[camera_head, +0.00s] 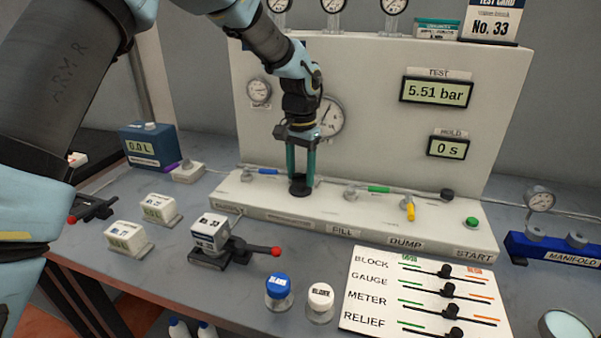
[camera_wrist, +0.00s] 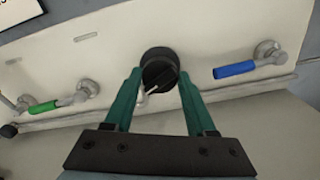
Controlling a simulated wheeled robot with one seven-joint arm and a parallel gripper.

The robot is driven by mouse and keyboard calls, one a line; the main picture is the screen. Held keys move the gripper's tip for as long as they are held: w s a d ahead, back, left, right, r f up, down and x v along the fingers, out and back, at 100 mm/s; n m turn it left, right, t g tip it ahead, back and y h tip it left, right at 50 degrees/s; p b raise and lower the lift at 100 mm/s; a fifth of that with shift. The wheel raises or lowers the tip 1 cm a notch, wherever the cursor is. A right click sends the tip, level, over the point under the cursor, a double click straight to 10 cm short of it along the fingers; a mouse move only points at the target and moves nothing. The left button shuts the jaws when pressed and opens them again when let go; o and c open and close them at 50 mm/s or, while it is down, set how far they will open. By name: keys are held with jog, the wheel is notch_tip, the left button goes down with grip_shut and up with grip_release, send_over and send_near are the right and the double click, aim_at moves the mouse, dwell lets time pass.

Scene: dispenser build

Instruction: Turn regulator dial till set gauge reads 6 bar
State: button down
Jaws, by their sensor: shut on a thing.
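The regulator dial (camera_wrist: 160,70) is a black round knob with a pale pointer line, on the bench panel's ledge. It also shows in the head view (camera_head: 300,185), below my gripper. My gripper (camera_head: 300,176) points down with its green fingers on either side of the dial, shut on it. In the wrist view the fingertips (camera_wrist: 160,78) flank the knob. A round gauge (camera_head: 328,118) on the panel behind is partly hidden by my gripper, and its reading is too small to tell. The TEST display (camera_head: 436,91) reads 5.51 bar.
A blue-handled valve (camera_head: 265,171) is left of the dial, and green (camera_head: 379,189) and yellow (camera_head: 410,211) handles are to the right. The HOLD display (camera_head: 447,147) reads 0 s. A green START button (camera_head: 472,222) is at the ledge's right. A slider board (camera_head: 380,300) lies in front.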

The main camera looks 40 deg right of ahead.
aim_at(300, 173)
jog(key=shift+m, duration=0.4)
jog(key=shift+c, duration=1.1)
grip_release()
notch_tip(300, 173, up, 11)
jog(key=b, duration=0.3)
jog(key=shift+f, duration=0.1)
